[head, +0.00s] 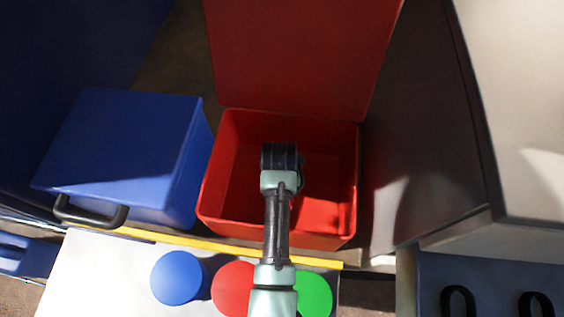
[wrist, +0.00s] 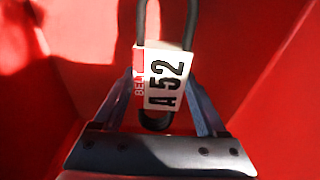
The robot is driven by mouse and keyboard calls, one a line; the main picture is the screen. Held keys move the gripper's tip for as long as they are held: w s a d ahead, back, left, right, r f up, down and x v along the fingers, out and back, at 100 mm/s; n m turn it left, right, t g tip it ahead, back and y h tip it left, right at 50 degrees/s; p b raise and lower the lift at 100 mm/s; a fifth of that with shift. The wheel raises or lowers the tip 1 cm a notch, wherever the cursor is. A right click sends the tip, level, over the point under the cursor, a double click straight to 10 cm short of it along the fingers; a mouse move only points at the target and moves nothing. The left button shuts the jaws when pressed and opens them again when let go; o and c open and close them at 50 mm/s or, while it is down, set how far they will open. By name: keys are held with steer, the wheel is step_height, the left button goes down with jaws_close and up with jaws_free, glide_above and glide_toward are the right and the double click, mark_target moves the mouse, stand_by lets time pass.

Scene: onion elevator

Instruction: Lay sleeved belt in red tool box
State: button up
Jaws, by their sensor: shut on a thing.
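The red tool box (head: 335,222) stands open in the head view, its lid (head: 300,55) raised at the back. My arm reaches over its front wall and my gripper is inside or just above the box opening; its fingers are hidden in the head view. In the wrist view my gripper (wrist: 168,118) is shut on the sleeved belt, a black loop (wrist: 192,25) in a white and red sleeve (wrist: 165,80) marked "BELT" and "A 52". Red box walls surround the belt there. I cannot tell whether the belt touches the floor of the box.
A closed blue box (head: 125,150) with a black handle stands left of the red box. A grey cabinet (head: 420,120) stands close on its right. In front are a yellow strip (head: 200,243) and blue (head: 179,278), red (head: 232,285) and green (head: 314,293) discs on a pale surface.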

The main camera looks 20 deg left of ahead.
steer(key=shift+w, duration=0.1)
steer(key=shift+f, duration=0.2)
steer(key=o, duration=1.5)
steer(key=shift+r, duration=0.1)
steer(key=r, duration=0.4)
steer(key=s+r, duration=0.1)
steer(key=r, duration=0.7)
steer(key=shift+s+d+r, duration=0.1)
steer(key=shift+s+d, duration=0.1)
